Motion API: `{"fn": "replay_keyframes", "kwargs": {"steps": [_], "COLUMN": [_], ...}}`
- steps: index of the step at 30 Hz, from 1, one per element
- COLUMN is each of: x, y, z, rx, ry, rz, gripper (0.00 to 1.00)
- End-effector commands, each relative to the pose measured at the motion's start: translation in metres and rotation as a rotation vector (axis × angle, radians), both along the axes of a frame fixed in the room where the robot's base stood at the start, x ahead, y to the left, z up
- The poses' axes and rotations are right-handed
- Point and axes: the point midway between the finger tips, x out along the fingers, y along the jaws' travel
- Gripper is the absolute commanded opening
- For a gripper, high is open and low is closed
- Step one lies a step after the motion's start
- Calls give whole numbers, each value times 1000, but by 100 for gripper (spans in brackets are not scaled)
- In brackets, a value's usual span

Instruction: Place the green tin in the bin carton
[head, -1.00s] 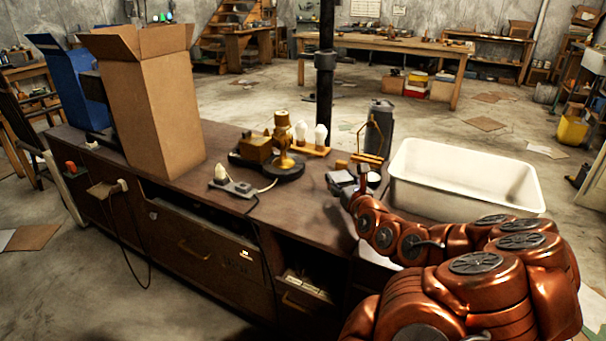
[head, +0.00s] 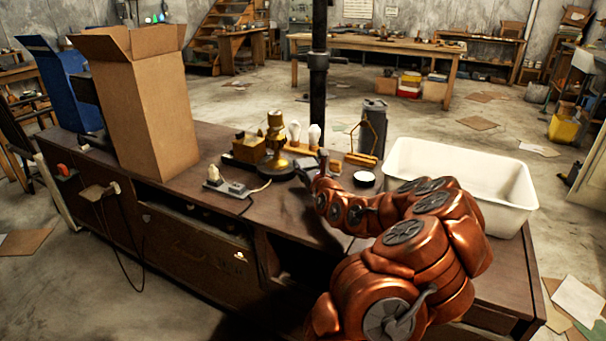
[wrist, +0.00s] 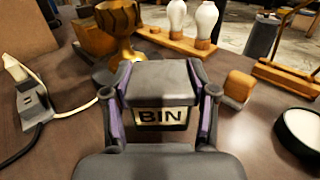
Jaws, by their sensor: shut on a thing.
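My gripper (wrist: 160,88) is shut on a dark grey block (wrist: 160,78) with a light plate reading "BIN" (wrist: 162,115). In the head view my gripper (head: 306,174) is over the bench, in front of the brass lamp-like piece. I cannot tell whether the block touches the bench. A tall open brown carton (head: 145,110) stands upright on the bench to the left, well apart from my gripper; I see no bin label on it. A blue carton (head: 62,85) stands behind it. I can make out no clearly green tin.
The brass piece (head: 275,140) and white bulbs on a wooden stand (head: 300,149) are behind my gripper. A power strip (head: 232,188) lies left of it. A white round dish (head: 364,179), grey canister (head: 373,122) and white tub (head: 465,170) are to the right.

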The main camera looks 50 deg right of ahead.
Motion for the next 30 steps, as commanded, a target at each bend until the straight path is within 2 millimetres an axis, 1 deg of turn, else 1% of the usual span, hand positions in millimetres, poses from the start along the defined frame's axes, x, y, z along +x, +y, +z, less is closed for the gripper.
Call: {"fn": "replay_keyframes", "kwargs": {"steps": [1, 3, 12, 15, 18, 21, 30], "x": [6, 11, 23, 22, 22, 22, 22], "y": [0, -1, -2, -2, -2, -2, -2], "z": [-2, -3, -3, -23, -35, -38, -38], "rx": [-1, 1, -2, 2, 1, 0, 1], "ry": [2, 2, 1, 7, 3, 0, 0], "rz": [2, 1, 1, 1, 1, 1, 0], "gripper": [18, 18, 18, 18, 18, 18, 18]}}
